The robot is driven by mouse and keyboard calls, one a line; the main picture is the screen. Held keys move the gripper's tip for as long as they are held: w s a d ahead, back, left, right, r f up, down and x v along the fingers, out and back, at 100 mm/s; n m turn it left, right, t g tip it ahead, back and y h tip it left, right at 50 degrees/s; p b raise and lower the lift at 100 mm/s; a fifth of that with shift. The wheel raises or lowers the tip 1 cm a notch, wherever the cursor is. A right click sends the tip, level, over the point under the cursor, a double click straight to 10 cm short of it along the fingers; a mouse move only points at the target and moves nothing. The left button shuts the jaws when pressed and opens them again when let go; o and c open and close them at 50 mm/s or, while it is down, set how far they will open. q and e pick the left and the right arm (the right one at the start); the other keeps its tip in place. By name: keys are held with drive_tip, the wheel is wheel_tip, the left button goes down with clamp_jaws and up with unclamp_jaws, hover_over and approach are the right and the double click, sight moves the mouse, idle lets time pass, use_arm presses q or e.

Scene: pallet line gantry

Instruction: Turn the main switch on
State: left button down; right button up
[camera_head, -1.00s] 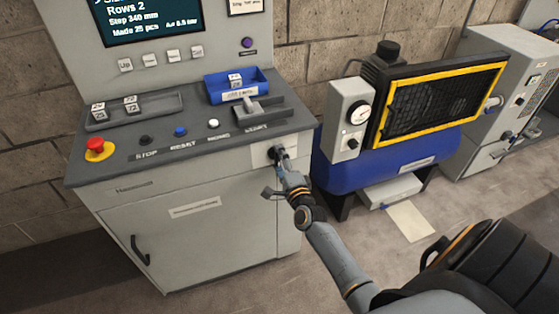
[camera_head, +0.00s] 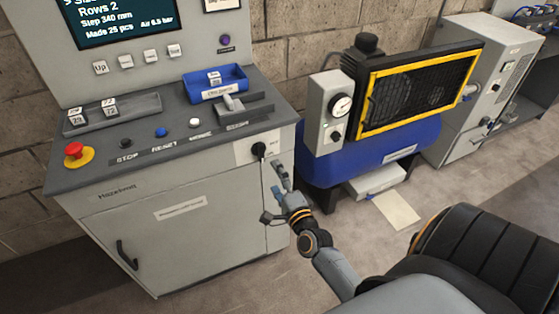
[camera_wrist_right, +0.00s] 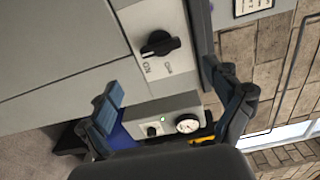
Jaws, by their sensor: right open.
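The main switch is a black rotary knob (camera_head: 259,150) on a pale plate at the upper right of the grey cabinet's front. In the right wrist view, the knob (camera_wrist_right: 160,44) shows clearly, with a bar-shaped handle and a printed ON beside it. My right gripper (camera_head: 279,178) is just below and to the right of the knob, apart from it. In the right wrist view, its two fingers (camera_wrist_right: 170,96) are spread wide with nothing between them. My left gripper is not in view.
The grey cabinet (camera_head: 165,240) has a red emergency button (camera_head: 74,151), small buttons and a blue tray (camera_head: 215,92) on top. A blue compressor (camera_head: 350,160) with a yellow-framed grille stands to the right. A paper sheet (camera_head: 396,208) lies on the floor.

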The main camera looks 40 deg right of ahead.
drive_tip(key=v, duration=0.2)
drive_tip(key=shift+s+a, duration=0.1)
drive_tip(key=shift+s, duration=0.2)
drive_tip(key=shift+f, duration=0.1)
drive_tip(key=s+a+f+n+g+y, duration=0.1)
drive_tip(key=s+a+f+n+g, duration=0.25)
drive_tip(key=f, duration=0.65)
drive_tip(key=s+a+f+n+g+y, duration=0.25)
drive_tip(key=s+f+n, duration=0.2)
drive_tip(key=f, duration=0.55)
drive_tip(key=s+a+f+n+g+y, duration=0.1)
drive_tip(key=s+a+f+n+g, duration=0.2)
drive_tip(key=f, duration=0.8)
drive_tip(key=s+a+f+n+g, duration=0.1)
drive_tip(key=s+f+n+g, duration=0.2)
drive_tip(key=s, duration=1.1)
drive_tip(key=s+a+f+n+g, duration=0.1)
drive_tip(key=s+f+n+g, duration=0.3)
drive_tip(key=s+f+n, duration=0.5)
drive_tip(key=s+f, duration=0.3)
drive_tip(key=s, duration=0.2)
drive_tip(key=shift+s+g, duration=0.3)
drive_tip(key=shift+s, duration=0.05)
drive_tip(key=shift+f+h, duration=0.15)
drive_tip(key=shift+h, duration=0.1)
